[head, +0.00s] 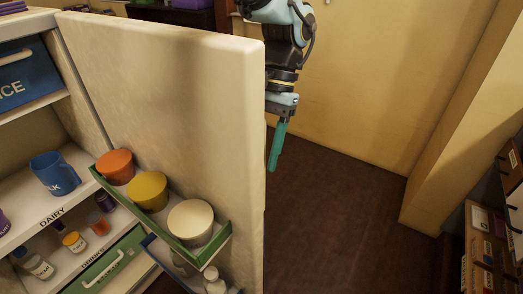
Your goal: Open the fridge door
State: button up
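The fridge door (185,100) is cream white and stands swung open. Its inner face, with shelves, is turned toward me. The fridge interior (75,160) shows at the left, with its shelves exposed. My gripper (275,155) is beyond the door's free edge, at its right side, pointing down. One green finger shows. The door may hide part of my gripper, so I cannot tell whether it is open or shut, or whether it touches the door. No handle on the door is visible.
A green door shelf (215,250) holds an orange tub (115,167), a yellow tub (148,191) and a cream tub (190,223). A blue mug (53,174) stands inside. Boxes (490,245) are at the right. The brown floor (335,220) right of the door is clear.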

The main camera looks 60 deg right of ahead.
jog(key=b+v, duration=0.2)
jog(key=v, duration=0.8)
jog(key=shift+r, duration=0.4)
jog(key=shift+d, duration=0.1)
